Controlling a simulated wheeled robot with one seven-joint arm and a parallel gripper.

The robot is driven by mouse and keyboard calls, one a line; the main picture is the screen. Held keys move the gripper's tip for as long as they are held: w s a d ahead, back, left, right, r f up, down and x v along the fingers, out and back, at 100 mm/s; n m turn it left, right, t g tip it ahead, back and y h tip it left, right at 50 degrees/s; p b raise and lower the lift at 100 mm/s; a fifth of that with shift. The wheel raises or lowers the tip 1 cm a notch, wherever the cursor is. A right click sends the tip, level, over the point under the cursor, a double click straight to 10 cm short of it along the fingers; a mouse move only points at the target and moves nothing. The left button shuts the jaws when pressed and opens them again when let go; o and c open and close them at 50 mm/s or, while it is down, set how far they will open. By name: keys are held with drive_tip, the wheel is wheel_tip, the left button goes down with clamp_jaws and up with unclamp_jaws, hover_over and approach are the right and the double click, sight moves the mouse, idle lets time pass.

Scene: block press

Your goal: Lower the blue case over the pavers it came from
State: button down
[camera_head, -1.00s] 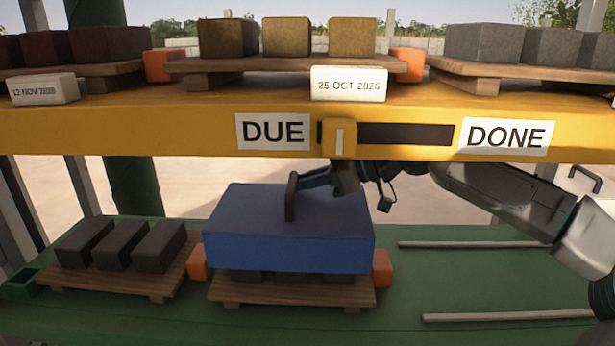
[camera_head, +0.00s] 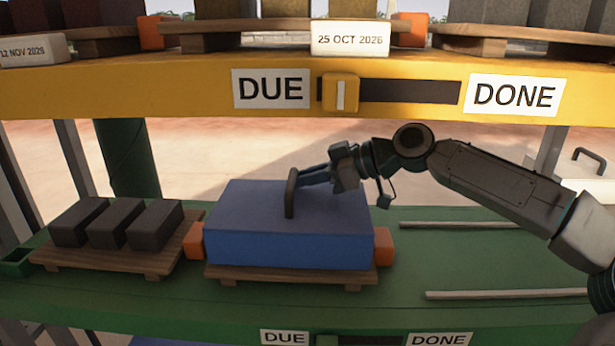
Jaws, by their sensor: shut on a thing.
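The blue case (camera_head: 288,244) sits low over a wooden pallet (camera_head: 285,275) on the green shelf, between two orange blocks. The pavers under it are hidden from view. A dark upright handle (camera_head: 291,193) stands on top of the case. My gripper (camera_head: 300,178) is shut on this handle, reaching in from the right. The case looks level, with its lower edge close to the pallet boards; whether it touches them I cannot tell.
A pallet with three dark pavers (camera_head: 115,224) stands left of the case. Orange blocks (camera_head: 194,241) flank the case. The yellow beam (camera_head: 180,88) with a slider (camera_head: 340,93) beside DUE runs above. Two pale rails (camera_head: 470,225) lie on the empty green shelf at right.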

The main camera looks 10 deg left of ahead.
drive_tip(key=shift+f+b, duration=0.3)
drive_tip(key=shift+b, duration=0.1)
idle(0.3)
drive_tip(key=c, duration=1.3)
unclamp_jaws()
drive_tip(key=shift+c, duration=0.2)
